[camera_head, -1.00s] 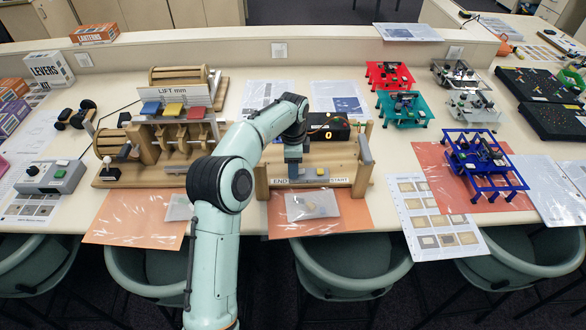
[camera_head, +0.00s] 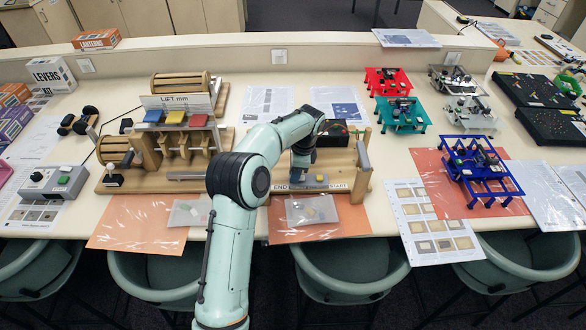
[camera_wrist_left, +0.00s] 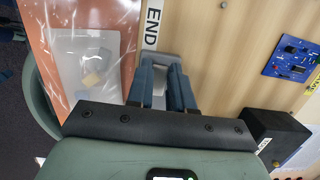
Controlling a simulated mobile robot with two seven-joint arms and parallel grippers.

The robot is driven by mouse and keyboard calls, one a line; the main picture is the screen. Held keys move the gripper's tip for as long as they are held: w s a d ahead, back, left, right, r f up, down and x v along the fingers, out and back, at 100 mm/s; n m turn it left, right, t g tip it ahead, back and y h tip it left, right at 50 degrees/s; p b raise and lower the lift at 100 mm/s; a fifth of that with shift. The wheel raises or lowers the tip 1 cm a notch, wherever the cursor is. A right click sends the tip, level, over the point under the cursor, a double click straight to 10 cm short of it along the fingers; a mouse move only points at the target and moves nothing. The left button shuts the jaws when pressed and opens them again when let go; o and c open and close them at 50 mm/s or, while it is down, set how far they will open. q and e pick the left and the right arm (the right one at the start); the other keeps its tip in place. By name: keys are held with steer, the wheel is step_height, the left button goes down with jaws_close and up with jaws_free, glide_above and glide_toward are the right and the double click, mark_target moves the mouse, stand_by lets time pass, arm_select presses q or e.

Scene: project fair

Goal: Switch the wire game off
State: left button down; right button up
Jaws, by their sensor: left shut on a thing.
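The wire game (camera_head: 346,184) is a pale wooden board with END and START labels on its front edge. A black box (camera_head: 333,134) stands at its back, and no lit digits show on it. My left gripper (camera_head: 303,175) is down at the front of the board, beside the END label. In the left wrist view, my gripper's blue-grey fingers (camera_wrist_left: 166,88) point at a grey part (camera_wrist_left: 168,60) next to the END label (camera_wrist_left: 152,25). The fingers are shut on this grey part, mostly hidden between them. I cannot tell the switch's position. My right gripper is not in view.
The lever apparatus (camera_head: 170,181) stands left of my left arm. A clear bag (camera_head: 312,210) lies on an orange sheet in front of the wire game. Blue (camera_head: 480,172), teal (camera_head: 402,115) and red (camera_head: 388,80) stands are to the right. Chairs line the table's front edge.

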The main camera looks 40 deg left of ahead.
arm_select(q)
steer(key=shift+w+d+g+y, duration=0.25)
steer(key=shift+w+g+y, duration=0.35)
steer(key=shift+g+y, duration=0.25)
steer(key=shift+s+r+y, duration=0.2)
steer(key=shift+s+y, duration=0.05)
steer(key=shift+s, duration=0.2)
steer(key=shift+w+f, duration=0.1)
steer(key=c, duration=1)
jaws_free()
steer(key=v, duration=1.3)
steer(key=shift+w, duration=0.15)
